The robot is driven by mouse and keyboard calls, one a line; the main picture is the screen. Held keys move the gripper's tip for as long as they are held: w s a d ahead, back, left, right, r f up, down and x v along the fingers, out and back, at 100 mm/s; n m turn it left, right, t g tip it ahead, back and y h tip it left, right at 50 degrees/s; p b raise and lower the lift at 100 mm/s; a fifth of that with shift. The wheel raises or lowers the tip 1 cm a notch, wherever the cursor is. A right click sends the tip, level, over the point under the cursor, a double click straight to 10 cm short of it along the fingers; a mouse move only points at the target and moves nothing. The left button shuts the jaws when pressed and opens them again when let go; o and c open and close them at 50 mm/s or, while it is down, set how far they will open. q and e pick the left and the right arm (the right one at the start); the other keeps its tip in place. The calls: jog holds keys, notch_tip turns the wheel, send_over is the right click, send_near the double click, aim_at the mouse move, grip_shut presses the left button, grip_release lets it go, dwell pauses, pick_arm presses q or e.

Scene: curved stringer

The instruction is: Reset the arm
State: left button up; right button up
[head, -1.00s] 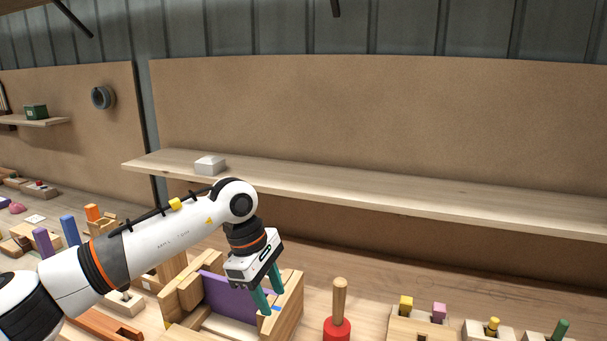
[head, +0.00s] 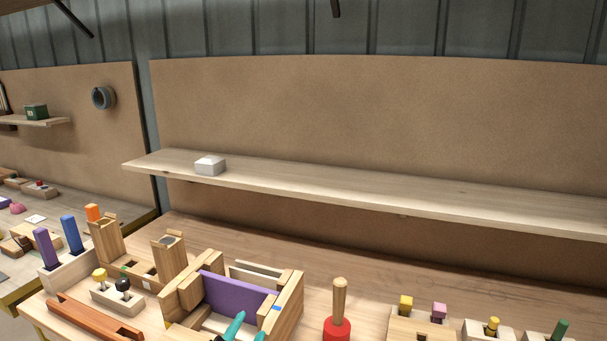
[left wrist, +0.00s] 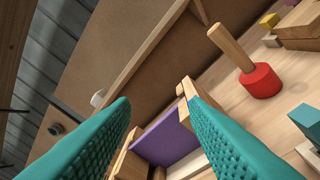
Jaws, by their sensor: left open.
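In the head view only the teal fingertips of my left gripper (head: 245,328) show, at the bottom edge in front of the wooden box. In the left wrist view the two teal fingers of the left gripper (left wrist: 160,112) stand wide apart with nothing between them. The wooden box (head: 288,302) with a purple panel (head: 235,293) sits on the workbench. The purple panel also shows in the left wrist view (left wrist: 165,140), beyond the fingers. The rest of the left arm is out of the head view. My right gripper is not in view.
A red base with a wooden peg (head: 337,328) stands right of the box. Wooden blocks with coloured pegs (head: 420,325) line the front right. A wooden shelf (head: 380,200) with a white box (head: 210,166) runs behind. The bench behind the red base is clear.

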pick_arm(q)
jog(key=s+a+f+n+g+y, duration=0.3)
jog(key=s+a+f+n+g, duration=0.4)
jog(key=s+f, duration=0.5)
jog(key=s+a+f+n+g, duration=0.2)
jog(key=s+f+g, duration=0.2)
jog(key=s, duration=0.3)
jog(key=s+a+f+n+g, duration=0.1)
jog(key=s+a+f+g, duration=0.2)
jog(key=s, duration=0.4)
notch_tip(320, 180, down, 30)
jog(key=d+g+b, duration=0.1)
jog(key=d+b, duration=0.1)
jog(key=b, duration=0.3)
jog(key=s+a+f+b, duration=0.1)
jog(key=s+f+b, duration=0.1)
jog(key=s+f, duration=0.6)
jog(key=s+a+f+g+b, duration=0.1)
jog(key=s+a+f+b, duration=0.1)
jog(key=s+f, duration=0.7)
notch_tip(320, 180, down, 5)
jog(key=shift+s+a+r, duration=0.1)
jog(key=shift+s+a, duration=0.1)
jog(key=shift+s, duration=0.05)
